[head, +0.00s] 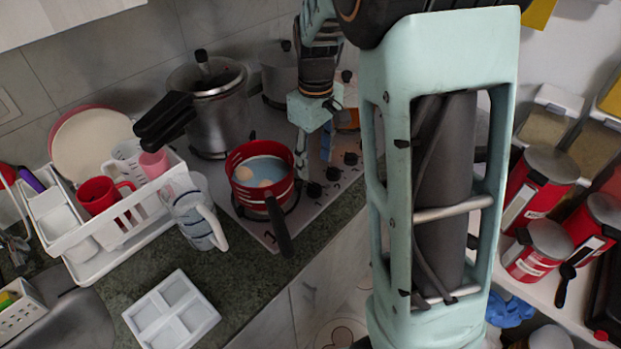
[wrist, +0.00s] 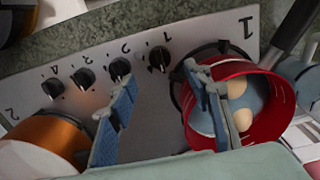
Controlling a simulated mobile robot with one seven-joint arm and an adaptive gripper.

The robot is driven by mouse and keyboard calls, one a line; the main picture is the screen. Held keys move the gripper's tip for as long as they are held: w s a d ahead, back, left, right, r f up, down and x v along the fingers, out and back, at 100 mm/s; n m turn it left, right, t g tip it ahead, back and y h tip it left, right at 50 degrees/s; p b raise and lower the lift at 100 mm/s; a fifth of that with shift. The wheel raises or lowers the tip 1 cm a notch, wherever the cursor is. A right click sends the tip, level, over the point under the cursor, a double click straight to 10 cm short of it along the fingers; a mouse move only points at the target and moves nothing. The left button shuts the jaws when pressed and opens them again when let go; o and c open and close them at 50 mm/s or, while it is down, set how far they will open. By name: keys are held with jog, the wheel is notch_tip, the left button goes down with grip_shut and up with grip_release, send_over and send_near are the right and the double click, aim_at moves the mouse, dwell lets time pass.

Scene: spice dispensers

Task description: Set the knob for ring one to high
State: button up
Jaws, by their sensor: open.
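The knob for ring one (wrist: 158,59) is black, with a "1" printed beside it on the steel stove panel. In the wrist view it lies just beyond my gripper (wrist: 162,80), whose blue fingers are spread to either side, apart from it. The gripper is open and empty. In the head view my gripper (head: 317,172) points down over the stove's front edge beside the red pot. Dark knobs show there, but I cannot tell which is ring one's. The exact knob setting is too small to read.
A red pot (head: 245,193) holding eggs in water stands left of my gripper, its handle toward the front. More knobs (wrist: 84,78) line the panel. An orange pot (wrist: 45,140) is near. A pressure cooker (head: 222,120), glass jug (head: 195,220) and dish rack (head: 75,235) stand left.

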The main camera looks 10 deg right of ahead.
aim_at(314, 185)
notch_tip(314, 185, down, 8)
dwell(0.5)
jog(key=c, duration=1.2)
jog(key=shift+w+m, duration=0.1)
jog(key=shift+m, duration=3.3)
